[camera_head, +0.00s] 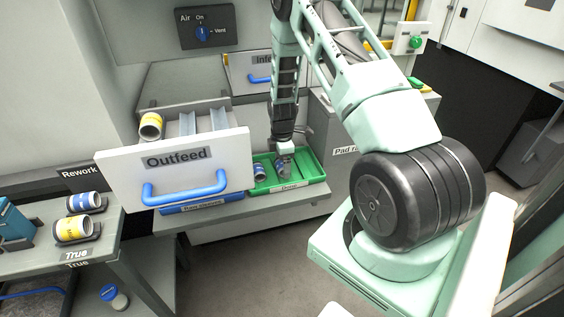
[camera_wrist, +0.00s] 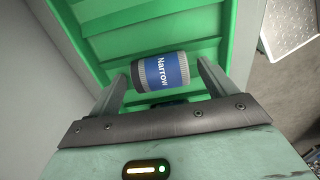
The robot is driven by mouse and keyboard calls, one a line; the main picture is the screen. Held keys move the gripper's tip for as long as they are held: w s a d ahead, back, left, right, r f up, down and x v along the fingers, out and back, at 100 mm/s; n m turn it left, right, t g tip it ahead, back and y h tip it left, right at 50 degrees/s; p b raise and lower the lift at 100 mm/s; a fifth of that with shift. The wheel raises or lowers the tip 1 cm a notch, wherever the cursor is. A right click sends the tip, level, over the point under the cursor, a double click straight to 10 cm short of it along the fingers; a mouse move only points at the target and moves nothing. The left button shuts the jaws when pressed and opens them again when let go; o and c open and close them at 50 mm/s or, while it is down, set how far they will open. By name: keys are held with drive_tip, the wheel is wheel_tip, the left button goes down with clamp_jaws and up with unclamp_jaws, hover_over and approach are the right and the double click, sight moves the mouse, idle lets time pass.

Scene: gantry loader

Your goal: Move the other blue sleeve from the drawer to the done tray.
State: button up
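The green done tray (camera_head: 313,164) sits on the shelf right of the drawer. A blue sleeve (camera_head: 259,172) lies in its left part; in the wrist view a blue sleeve (camera_wrist: 165,72) marked "Narrow" lies on the tray floor (camera_wrist: 115,45). My gripper (camera_head: 283,163) is low over the tray, right of that sleeve. In the wrist view my gripper (camera_wrist: 163,70) has its fingers spread, with gaps beside the sleeve. A dark blue patch below it is mostly hidden by the gripper bar; I cannot tell what it is. The Outfeed drawer (camera_head: 172,167) is pulled out; its inside is partly hidden.
A yellow-banded sleeve (camera_head: 150,126) lies at the drawer's left. A blue tray (camera_head: 202,205) sits below the drawer front. Blue (camera_head: 84,202) and yellow (camera_head: 73,229) sleeves rest on holders on the left bench. A blue-capped bottle (camera_head: 113,296) stands lower.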

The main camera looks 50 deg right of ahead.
wheel_tip(320, 180, up, 17)
drive_tip(key=shift+r, duration=0.2)
idle(0.5)
drive_tip(key=shift+s, duration=0.15)
idle(0.4)
